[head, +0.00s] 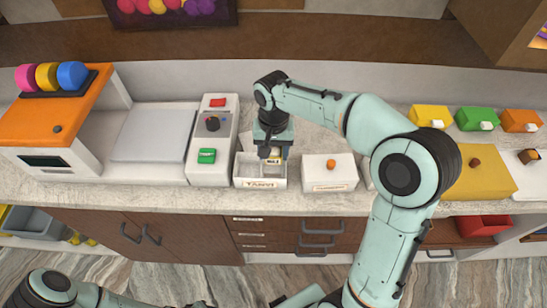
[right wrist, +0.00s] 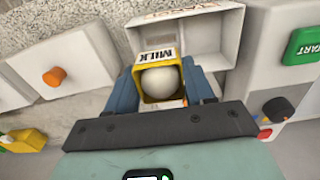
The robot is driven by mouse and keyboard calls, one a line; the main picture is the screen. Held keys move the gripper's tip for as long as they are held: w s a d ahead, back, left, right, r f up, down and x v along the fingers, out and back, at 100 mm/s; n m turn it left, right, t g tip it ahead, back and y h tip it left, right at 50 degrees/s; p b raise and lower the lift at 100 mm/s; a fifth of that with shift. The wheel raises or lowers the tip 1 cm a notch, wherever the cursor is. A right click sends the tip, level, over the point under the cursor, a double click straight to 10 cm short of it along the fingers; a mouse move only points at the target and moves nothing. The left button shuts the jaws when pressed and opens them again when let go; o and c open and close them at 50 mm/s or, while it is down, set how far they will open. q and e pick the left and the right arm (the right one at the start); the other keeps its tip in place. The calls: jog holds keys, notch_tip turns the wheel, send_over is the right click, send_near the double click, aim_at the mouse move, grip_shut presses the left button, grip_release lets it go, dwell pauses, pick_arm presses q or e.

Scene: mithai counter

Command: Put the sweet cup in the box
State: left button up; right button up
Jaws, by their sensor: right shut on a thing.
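My right gripper (head: 272,153) is shut on the sweet cup (right wrist: 157,56), which is yellow, labelled MILK, and holds a round white sweet (right wrist: 161,80). In the right wrist view, the fingers of the right gripper (right wrist: 161,92) press on both sides of the cup. The white open box (head: 259,184), labelled TANVI, stands on the counter under this gripper. The cup overlaps the back right part of the box in the head view; I cannot tell whether it is above or inside it. The box also shows in the right wrist view (right wrist: 196,15). My left gripper is out of view.
A white machine with red and green buttons (head: 207,170) stands close to the left of the box. A white block with an orange knob (head: 327,184) stands to the right. The counter (head: 236,211) has a narrow clear strip in front. Coloured boxes (head: 477,118) stand further right.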

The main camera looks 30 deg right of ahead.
aim_at(274, 160)
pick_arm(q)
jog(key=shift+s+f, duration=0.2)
pick_arm(e)
jog(key=shift+f, duration=1.6)
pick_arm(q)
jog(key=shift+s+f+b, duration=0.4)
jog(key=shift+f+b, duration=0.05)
pick_arm(e)
jog(key=shift+f, duration=0.65)
jog(key=shift+s, duration=0.1)
jog(key=o, duration=1)
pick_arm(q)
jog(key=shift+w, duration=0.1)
pick_arm(e)
notch_tip(274, 160, up, 13)
jog(key=shift+r+p, duration=0.2)
jog(key=shift+p, duration=1)
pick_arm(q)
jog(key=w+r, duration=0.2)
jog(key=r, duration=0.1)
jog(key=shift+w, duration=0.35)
